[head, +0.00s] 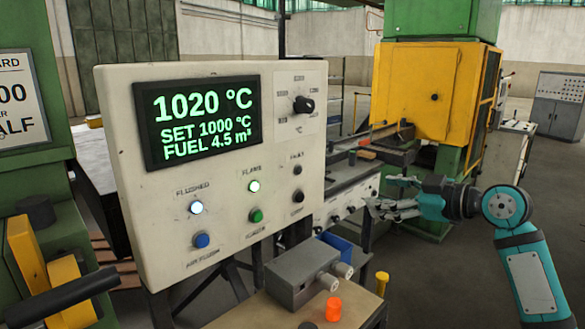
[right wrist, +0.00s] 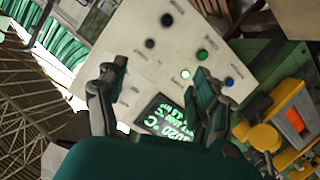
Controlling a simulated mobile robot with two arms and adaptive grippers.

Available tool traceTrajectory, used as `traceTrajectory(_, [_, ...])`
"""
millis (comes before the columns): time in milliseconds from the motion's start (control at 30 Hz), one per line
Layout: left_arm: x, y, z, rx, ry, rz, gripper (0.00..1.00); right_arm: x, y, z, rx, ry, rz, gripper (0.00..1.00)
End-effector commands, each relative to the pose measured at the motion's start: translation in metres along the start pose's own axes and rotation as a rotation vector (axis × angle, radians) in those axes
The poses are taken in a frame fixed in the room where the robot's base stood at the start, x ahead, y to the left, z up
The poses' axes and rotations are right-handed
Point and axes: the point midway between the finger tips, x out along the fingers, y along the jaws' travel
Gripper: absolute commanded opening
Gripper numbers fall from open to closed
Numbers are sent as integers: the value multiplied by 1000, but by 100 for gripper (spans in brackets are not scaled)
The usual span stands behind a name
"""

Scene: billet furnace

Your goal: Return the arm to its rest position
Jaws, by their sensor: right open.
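My right arm (head: 530,268) comes in from the lower right of the head view, teal and grey, bent at its joint. My right gripper (head: 382,197) points left, open and empty, apart from the control panel (head: 120,150). In the right wrist view its two fingers (right wrist: 160,75) are spread, with the panel behind them and nothing between them. The panel's display (head: 203,120) reads 1020 °C, SET 1000 °C and FUEL 4.5 m³. The FLUSHED and FLAME lamps are lit white. My left gripper is not in view.
A bench (head: 250,314) below the panel holds a grey box (head: 300,274) and an orange piece (head: 333,309). A yellow and green machine (head: 430,90) stands behind my right gripper. A grey cabinet (head: 560,100) is far right. Open floor lies between it and my arm.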

Motion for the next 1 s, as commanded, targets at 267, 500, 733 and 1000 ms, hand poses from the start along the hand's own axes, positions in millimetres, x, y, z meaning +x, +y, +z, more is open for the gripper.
traceTrajectory(267, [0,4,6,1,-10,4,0,24,-120,133,162,-269,-58,67])
traceTrajectory(500, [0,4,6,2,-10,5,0,-16,-258,245,374,-571,-32,67])
traceTrajectory(733, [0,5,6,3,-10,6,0,-86,-349,298,555,-812,65,67])
traceTrajectory(1000, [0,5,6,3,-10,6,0,-148,-400,316,678,-980,166,67])
